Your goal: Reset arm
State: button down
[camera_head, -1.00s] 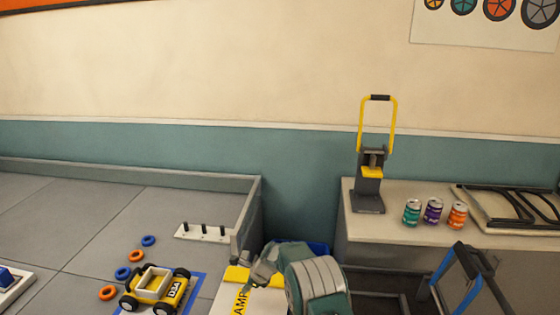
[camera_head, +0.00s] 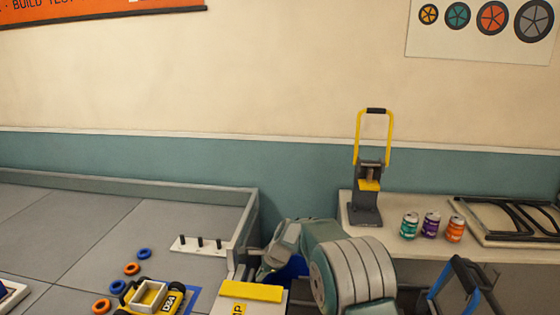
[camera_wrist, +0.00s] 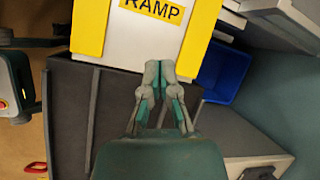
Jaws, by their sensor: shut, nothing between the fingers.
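My gripper (camera_wrist: 159,72) is shut and empty in the wrist view, with its fingertips together in front of the lower edge of a white ramp board (camera_wrist: 146,38). The board has yellow side strips and the word RAMP. In the head view my arm reaches in from the bottom, right of the ramp board (camera_head: 247,293), and its links hide part of the place behind. The fingertips are hard to make out there. I cannot tell whether the gripper touches the board.
A blue bin (camera_wrist: 227,73) stands right of the ramp. A grey-walled field (camera_head: 80,228) holds a yellow toy car (camera_head: 152,298), blue and orange rings and a peg rack (camera_head: 199,245). On a bench, a yellow-handled press (camera_head: 365,207) stands beside three cans (camera_head: 431,225).

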jog(key=s+d+r+n+t+h, duration=0.1)
jog(key=s+d+r+n, duration=0.35)
jog(key=s+r, duration=0.4)
jog(key=s+d+r+n+t+h, duration=0.1)
jog(key=s+d+r+n, duration=0.2)
jog(key=s+d+r, duration=0.55)
jog(key=s+d+r+n+t+h, duration=0.1)
jog(key=s+d+n, duration=0.3)
jog(key=s, duration=0.6)
jog(key=s+d+r+n+h, duration=0.2)
jog(key=s+d+r+n, duration=0.1)
jog(key=s, duration=0.8)
jog(key=shift+s+d+n+t, duration=0.2)
jog(key=shift+d+n+t, duration=0.15)
jog(key=shift+d+t, duration=0.05)
jog(key=shift+r, duration=0.1)
